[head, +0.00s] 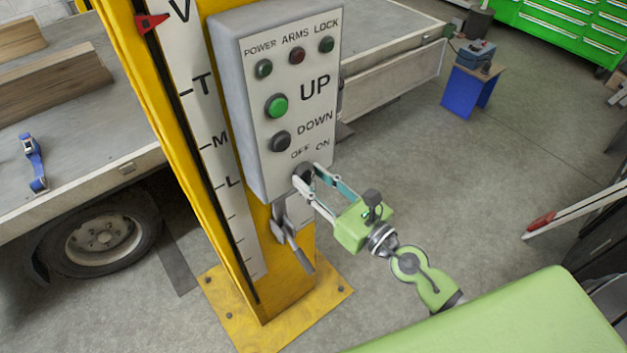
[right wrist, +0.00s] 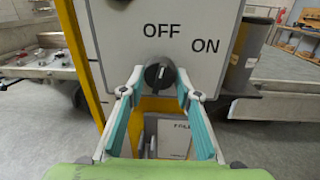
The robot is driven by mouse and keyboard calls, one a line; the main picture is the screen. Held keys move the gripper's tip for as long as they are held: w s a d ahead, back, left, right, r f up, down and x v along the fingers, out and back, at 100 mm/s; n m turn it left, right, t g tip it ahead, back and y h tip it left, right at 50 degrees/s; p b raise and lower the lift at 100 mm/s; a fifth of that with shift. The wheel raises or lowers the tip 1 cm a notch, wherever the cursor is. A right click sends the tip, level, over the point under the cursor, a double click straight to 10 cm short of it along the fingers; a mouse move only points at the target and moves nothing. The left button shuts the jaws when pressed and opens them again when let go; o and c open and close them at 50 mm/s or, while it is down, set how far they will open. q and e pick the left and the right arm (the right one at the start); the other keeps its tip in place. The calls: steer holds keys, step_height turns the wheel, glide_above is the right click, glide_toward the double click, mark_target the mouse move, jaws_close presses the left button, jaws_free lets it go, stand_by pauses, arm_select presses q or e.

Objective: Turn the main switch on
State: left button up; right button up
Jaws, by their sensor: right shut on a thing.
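The main switch is a black rotary knob (head: 306,170) at the bottom of the grey control box (head: 226,105), under the words OFF and ON. In the right wrist view the knob (right wrist: 159,73) sits just below OFF, with ON further right. A pale mark on it seems to point roughly upward, near OFF. My right gripper (head: 306,176) is shut on the knob, one finger on each side, as the right wrist view also shows. My left gripper is not in view.
Above the knob are the green UP button (head: 276,106), the dark DOWN button (head: 281,141) and three small lamps. The box is on a yellow post (head: 290,290) with a lever (head: 298,250) below. A trailer bed (head: 70,190) stands left; open floor lies right.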

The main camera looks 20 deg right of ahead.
steer(key=m, duration=0.4)
steer(key=shift+m+t+b, duration=0.3)
steer(key=shift+m, duration=0.1)
steer(key=m, duration=0.4)
steer(key=shift+a, duration=0.1)
steer(key=shift+m, duration=0.5)
steer(key=o, duration=1.1)
steer(key=shift+s, duration=0.1)
steer(key=v, duration=1.2)
steer(key=shift+f, duration=0.1)
